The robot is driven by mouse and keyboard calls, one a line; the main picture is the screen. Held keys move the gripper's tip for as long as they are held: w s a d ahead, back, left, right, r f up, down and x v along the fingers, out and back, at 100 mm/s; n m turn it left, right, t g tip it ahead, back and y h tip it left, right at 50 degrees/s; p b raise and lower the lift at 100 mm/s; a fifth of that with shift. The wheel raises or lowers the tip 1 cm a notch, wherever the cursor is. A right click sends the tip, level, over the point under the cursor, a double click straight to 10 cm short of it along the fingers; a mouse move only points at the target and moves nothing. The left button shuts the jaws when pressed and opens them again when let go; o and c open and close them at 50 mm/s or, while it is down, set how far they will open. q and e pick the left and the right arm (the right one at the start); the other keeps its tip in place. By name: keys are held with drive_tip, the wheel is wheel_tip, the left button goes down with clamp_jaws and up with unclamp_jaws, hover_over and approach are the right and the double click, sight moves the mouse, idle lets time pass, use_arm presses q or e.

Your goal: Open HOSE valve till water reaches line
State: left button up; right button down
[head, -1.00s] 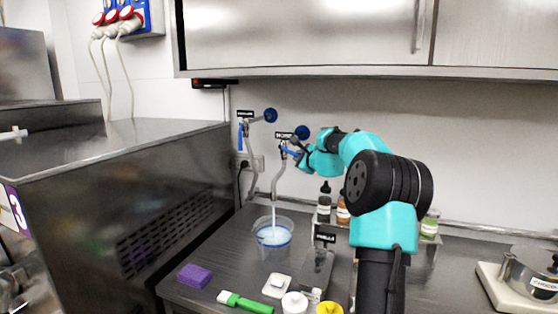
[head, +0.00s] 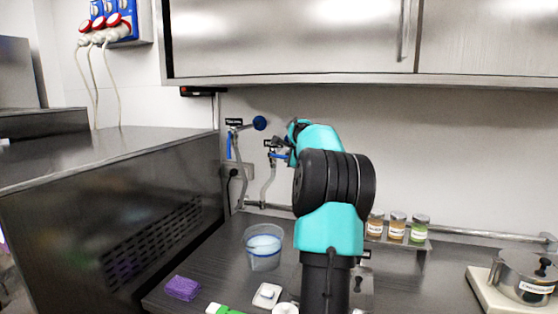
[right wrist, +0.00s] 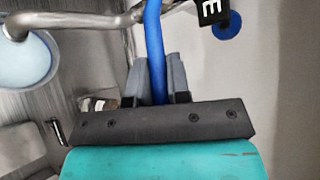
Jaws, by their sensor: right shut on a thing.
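No stream shows in the head view now. My left gripper is out of view.
A second tap with a blue lever (head: 229,146) and a round blue knob (head: 259,123) is left of the HOSE valve.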

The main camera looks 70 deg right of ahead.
drive_tip(key=shift+r, duration=0.1)
drive_tip(key=c, duration=1.1)
unclamp_jaws()
drive_tip(key=v, duration=1.7)
drive_tip(key=shift+s+a, duration=0.1)
drive_tip(key=shift+a, duration=0.05)
